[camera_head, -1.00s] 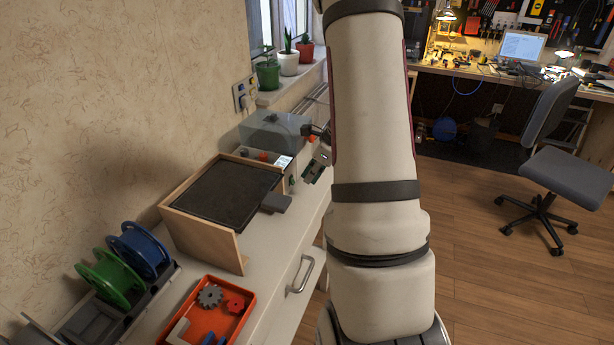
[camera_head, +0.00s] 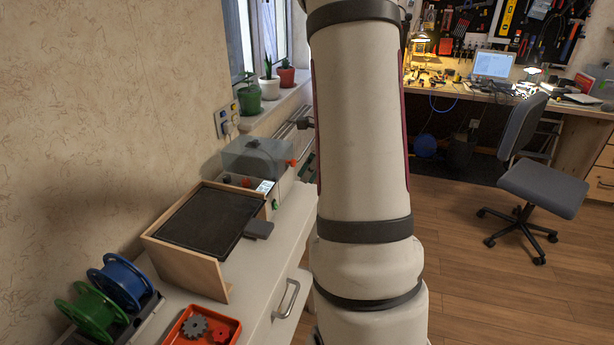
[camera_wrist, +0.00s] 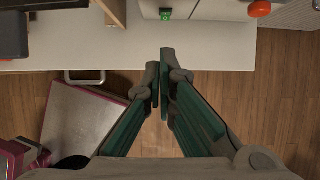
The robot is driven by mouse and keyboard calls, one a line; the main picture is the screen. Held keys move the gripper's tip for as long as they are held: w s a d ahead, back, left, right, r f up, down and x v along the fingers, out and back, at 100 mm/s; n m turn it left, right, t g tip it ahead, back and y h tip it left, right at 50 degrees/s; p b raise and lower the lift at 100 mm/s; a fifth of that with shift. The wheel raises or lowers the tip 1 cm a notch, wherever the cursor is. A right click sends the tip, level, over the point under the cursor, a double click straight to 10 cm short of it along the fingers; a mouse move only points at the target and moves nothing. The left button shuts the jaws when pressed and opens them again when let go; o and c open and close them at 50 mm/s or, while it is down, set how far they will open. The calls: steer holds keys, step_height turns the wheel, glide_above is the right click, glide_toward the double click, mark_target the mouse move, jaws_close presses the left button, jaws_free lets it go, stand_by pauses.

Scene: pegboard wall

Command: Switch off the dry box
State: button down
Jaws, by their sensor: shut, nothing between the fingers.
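The dry box (camera_head: 258,160), with a clear grey lid and a pale body with a small lit display, stands at the far end of the white counter. In the wrist view its pale body (camera_wrist: 205,8) shows only in part at the top edge. A small green switch (camera_wrist: 166,14) is on its side facing me. My gripper (camera_wrist: 159,75) is shut and empty, its fingertips over the counter's front edge and apart from the switch. In the head view my arm hides the gripper.
A wooden box with a dark top (camera_head: 205,222) stands in front of the dry box. Spools (camera_head: 122,282) and an orange tray (camera_head: 202,328) are nearer. An orange-red knob (camera_wrist: 259,9) is right of the switch. A drawer handle (camera_wrist: 85,77) juts below the counter.

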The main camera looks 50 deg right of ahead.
mark_target(275, 205)
steer(key=shift+s+d+f+t+y+b, duration=0.35)
steer(key=shift+s+f+t+b, duration=0.55)
steer(key=shift+b, duration=1.05)
steer(key=shift+s+d+f+t+y+b, duration=0.15)
steer(key=shift+s+d+f+t+b, duration=0.55)
steer(key=shift+b, duration=1.2)
steer(key=shift+a+f, duration=0.25)
steer(key=shift+f, duration=0.1)
steer(key=b+x, duration=0.1)
steer(key=x, duration=0.7)
steer(key=b+x, duration=0.1)
steer(key=x, duration=0.3)
steer(key=shift+w+a+r+b, duration=0.2)
steer(key=shift+w+b, duration=0.1)
steer(key=shift+w, duration=0.25)
steer(key=shift+w+a+f, duration=0.15)
steer(key=shift+w+f, duration=0.15)
steer(key=shift+w, duration=0.2)
